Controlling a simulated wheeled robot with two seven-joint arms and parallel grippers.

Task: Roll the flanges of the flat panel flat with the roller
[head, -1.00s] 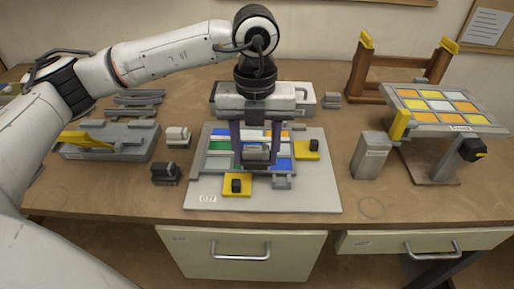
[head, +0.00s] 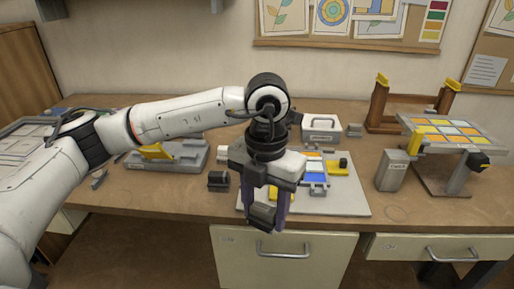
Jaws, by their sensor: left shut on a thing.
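The flat panel (head: 314,180), with white, blue and other coloured panes in grey strips, lies on the grey board (head: 345,205). Its left part is hidden behind my left gripper. My left gripper (head: 268,218) points down at the front left of the board, in front of the panel. It is shut on a dark grey block-like tool, which looks like the roller (head: 262,213), between its purplish fingers. The tool appears clear of the panel; its height above the board is hard to tell. My right gripper is not in view.
Yellow clamps with black knobs (head: 337,168) flank the panel. A small dark block (head: 218,181) and a grey fixture (head: 184,158) stand left. A white toolbox (head: 322,129) is behind. At right are a tilted stand of coloured panes (head: 445,131) and a wooden rack (head: 377,108).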

